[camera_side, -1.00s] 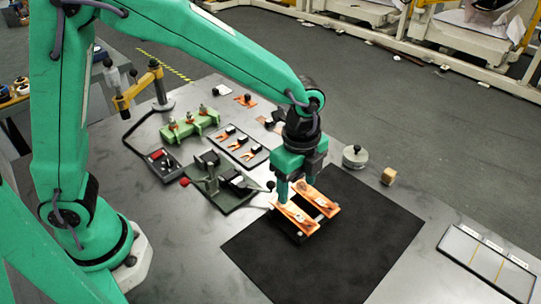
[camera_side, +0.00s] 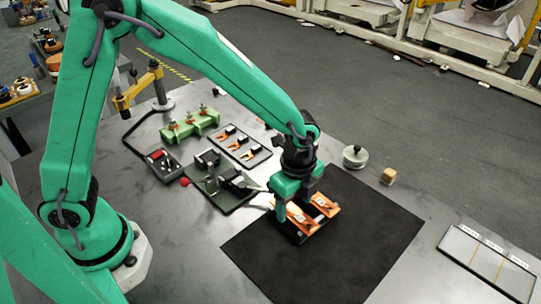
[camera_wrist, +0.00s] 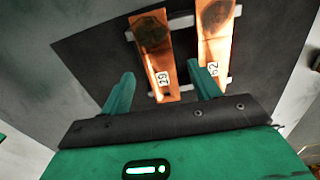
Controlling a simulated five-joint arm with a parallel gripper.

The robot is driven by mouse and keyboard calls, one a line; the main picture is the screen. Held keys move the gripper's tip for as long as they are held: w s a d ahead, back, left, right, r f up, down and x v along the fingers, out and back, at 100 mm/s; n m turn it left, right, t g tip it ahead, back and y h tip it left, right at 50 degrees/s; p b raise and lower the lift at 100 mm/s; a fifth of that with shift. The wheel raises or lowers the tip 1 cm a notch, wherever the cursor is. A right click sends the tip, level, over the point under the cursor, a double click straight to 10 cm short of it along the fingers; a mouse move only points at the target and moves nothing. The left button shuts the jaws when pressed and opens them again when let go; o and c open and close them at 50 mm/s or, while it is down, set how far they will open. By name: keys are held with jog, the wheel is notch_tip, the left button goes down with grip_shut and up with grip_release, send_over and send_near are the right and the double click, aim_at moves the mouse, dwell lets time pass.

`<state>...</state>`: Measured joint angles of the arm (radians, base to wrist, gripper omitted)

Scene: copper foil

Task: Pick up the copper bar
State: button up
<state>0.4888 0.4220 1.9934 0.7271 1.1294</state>
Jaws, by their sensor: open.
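Two flat copper bars lie side by side on a dark rack with pale supports, on a black mat. One copper bar (camera_wrist: 156,60) carries a tag reading 29; it also shows in the side view (camera_side: 300,218). The other copper bar (camera_wrist: 216,35) carries a tag reading 62 and lies to its right; it shows in the side view (camera_side: 326,206). Both have dark patches at their far ends in the wrist view. My gripper (camera_wrist: 161,70) is open and empty. In the wrist view its fingers stand either side of the 29 bar, the right one between the bars. Contact cannot be told.
The black mat (camera_side: 330,255) has free room in front. A green fixture with a red-knobbed lever (camera_side: 215,185) stands left of the rack. A round weight (camera_side: 355,156) and a small wooden block (camera_side: 389,176) stand behind right. A pale tray (camera_side: 485,262) lies far right.

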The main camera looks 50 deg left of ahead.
aim_at(294, 213)
jog(key=shift+f, duration=0.55)
jog(key=shift+c, duration=0.2)
jog(key=c, duration=1.2)
jog(key=shift+o, duration=0.2)
jog(key=shift+r, duration=0.15)
jog(key=shift+r, duration=0.4)
notch_tip(294, 213, up, 3)
jog(key=shift+r, duration=0.15)
jog(key=s+d+r, duration=0.6)
jog(key=s, duration=0.4)
jog(key=shift+r, duration=0.35)
